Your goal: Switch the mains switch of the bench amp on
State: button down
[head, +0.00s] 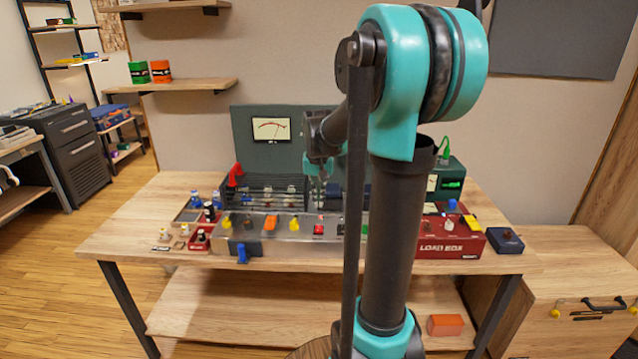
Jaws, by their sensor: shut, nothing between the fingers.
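The bench amp (290,238) is a long silver chassis on the wooden bench, with a row of coloured controls along its top front. An orange control (270,222) and a red one (318,229) stand out among yellow and dark ones; I cannot tell which is the mains switch or how it is set. My gripper (318,195) is small in the head view, pointing down above the amp's rear middle. Its fingers look shut and empty, and I cannot tell how high they are above the amp. My arm hides the amp's right part.
A red load box (450,243) and a dark blue box (504,240) stand at the bench's right. A panel with a meter (271,129) rises behind the amp. Small parts lie on the left. The bench's left end (140,215) is clear.

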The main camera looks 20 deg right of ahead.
notch_tip(320, 180, up, 6)
jog(key=shift+w, duration=0.3)
jog(key=shift+d, duration=0.1)
jog(key=s+a+f+n+t, duration=0.1)
jog(key=s+a+f, duration=0.1)
jog(key=s+f, duration=0.7)
jog(key=s+a+f+n+t, duration=0.1)
jog(key=s+a+f+n, duration=0.1)
jog(key=s+f, duration=0.7)
jog(key=s, duration=0.3)
jog(key=shift+s+n+t, duration=0.3)
jog(key=shift+s+t, duration=0.1)
